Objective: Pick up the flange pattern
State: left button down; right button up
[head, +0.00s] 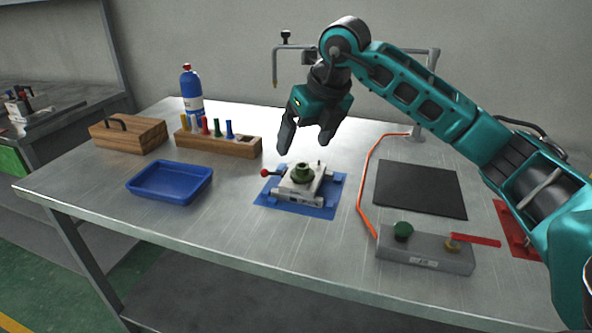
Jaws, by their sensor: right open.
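The flange pattern (302,173), a small dark green round piece with a raised hub, sits on top of a light metal die block (298,193) on a blue mat. My right gripper (306,145) points downward just above and slightly behind the flange pattern in the picture. Its fingers are spread apart with nothing between them, and a gap shows between the fingertips and the green piece. My left gripper is not in the head view.
A red-knobbed lever (265,172) sticks out left of the die. A blue tray (170,182), wooden tool rack (222,144) and wooden box (128,134) stand left. An orange hose (365,185), black mat (420,190) and grey valve block (425,251) lie right.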

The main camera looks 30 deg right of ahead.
aim_at(305, 168)
jog(key=shift+m+h, duration=0.4)
jog(key=shift+h, duration=0.3)
jog(key=w+d+f, duration=0.1)
jog(key=f, duration=0.2)
jog(key=w+d+f, duration=0.1)
jog(key=w+f, duration=0.1)
jog(key=f, duration=0.1)
jog(key=w+d+f+b, duration=0.1)
jog(key=w+f, duration=0.1)
jog(key=f, duration=0.2)
jog(key=shift+w+d+f, duration=0.1)
jog(key=shift+w+d, duration=0.05)
jog(key=shift+d, duration=0.05)
jog(key=c, duration=1.1)
